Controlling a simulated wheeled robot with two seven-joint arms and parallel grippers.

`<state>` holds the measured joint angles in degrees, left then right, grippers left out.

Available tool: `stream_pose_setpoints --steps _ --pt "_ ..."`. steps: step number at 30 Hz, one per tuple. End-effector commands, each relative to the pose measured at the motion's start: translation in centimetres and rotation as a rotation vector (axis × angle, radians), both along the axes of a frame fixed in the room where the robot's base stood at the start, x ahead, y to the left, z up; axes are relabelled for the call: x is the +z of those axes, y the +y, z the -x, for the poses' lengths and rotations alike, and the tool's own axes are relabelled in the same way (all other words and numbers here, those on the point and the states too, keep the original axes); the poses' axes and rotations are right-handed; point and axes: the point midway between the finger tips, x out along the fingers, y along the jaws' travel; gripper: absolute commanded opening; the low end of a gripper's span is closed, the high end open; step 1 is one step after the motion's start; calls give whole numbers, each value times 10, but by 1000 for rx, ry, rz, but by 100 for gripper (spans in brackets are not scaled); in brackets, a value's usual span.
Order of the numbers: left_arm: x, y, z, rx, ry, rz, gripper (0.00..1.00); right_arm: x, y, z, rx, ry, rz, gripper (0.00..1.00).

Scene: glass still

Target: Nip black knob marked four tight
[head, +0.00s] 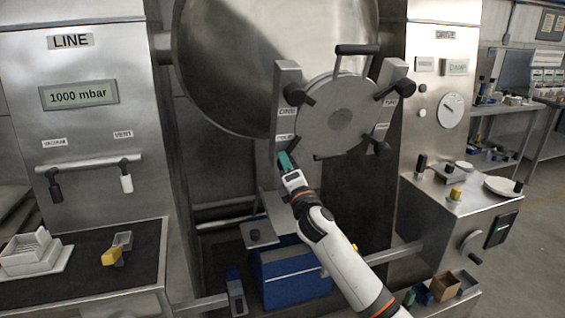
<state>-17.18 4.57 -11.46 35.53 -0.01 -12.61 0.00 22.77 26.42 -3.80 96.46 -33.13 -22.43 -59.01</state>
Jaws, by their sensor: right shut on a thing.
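A round steel door (340,116) sits in a frame on the big vessel, with black knobs around its rim. One knob (295,94) is at upper left, another (387,91) at upper right and one (379,147) at lower right. Small labels sit beside them; the lower-left label (285,137) is too small to read surely. My right gripper (286,160), with teal fingers, is at the lower-left corner of the door frame, just below that label. It is shut on the lower-left knob, which the fingers mostly hide. My left gripper is out of view.
A black bar handle (356,50) stands out above the door. A blue box (290,273) is below my right arm. The LINE cabinet (78,80) is at left, its display reading 1000 mbar. The DRIVE cabinet (443,130) and a control ledge (470,195) are at right.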

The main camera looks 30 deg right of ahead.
Motion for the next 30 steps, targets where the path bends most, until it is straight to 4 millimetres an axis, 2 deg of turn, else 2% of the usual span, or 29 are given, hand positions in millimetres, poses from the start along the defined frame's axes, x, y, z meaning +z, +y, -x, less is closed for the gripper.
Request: stream_pose_setpoints --steps 3,6,30 --pt "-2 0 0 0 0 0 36 2 0 0 73 -72 -276 10" --pt "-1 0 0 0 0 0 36 3 -1 0 114 -108 -426 10" --pt "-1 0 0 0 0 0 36 6 -1 0 113 -109 -408 9"
